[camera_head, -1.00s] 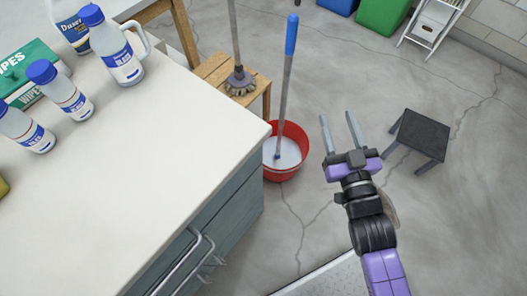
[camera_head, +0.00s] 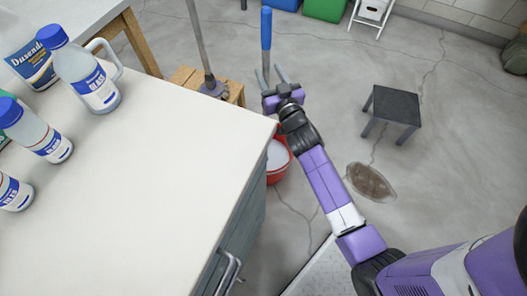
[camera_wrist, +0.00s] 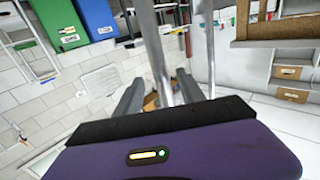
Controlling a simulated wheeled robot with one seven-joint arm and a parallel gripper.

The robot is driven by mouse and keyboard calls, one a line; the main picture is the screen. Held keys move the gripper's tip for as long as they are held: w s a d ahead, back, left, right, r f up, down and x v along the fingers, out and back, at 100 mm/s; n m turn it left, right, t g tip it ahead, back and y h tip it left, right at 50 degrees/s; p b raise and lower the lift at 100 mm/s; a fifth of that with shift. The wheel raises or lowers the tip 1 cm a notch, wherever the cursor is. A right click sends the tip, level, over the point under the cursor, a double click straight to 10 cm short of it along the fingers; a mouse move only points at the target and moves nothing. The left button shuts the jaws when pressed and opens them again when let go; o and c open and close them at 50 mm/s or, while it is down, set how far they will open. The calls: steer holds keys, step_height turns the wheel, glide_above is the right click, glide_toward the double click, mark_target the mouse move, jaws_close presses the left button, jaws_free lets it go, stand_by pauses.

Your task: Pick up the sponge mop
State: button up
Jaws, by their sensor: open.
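The blue-handled mop, which I take to be the sponge mop (camera_head: 266,28), leans upright from the red bucket (camera_head: 276,178). Its head and lower shaft are hidden behind my arm and the counter. My gripper (camera_head: 270,70) is open, with its fingertips at the shaft just below the blue grip. In the wrist view a grey pole (camera_wrist: 157,45) runs between the open fingers, and a second pole (camera_wrist: 208,45) stands to the right. I cannot tell whether the fingers touch the shaft.
The white counter (camera_head: 150,180) with bottles is close on the left. A dark stool (camera_head: 393,106) stands right, beyond open floor.

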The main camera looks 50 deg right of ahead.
steer(key=shift+r+x, duration=0.15)
steer(key=shift+x, duration=1.2)
steer(key=shift+r+x, duration=0.1)
steer(key=shift+x, duration=1.2)
steer(key=shift+a, duration=0.1)
jaws_close()
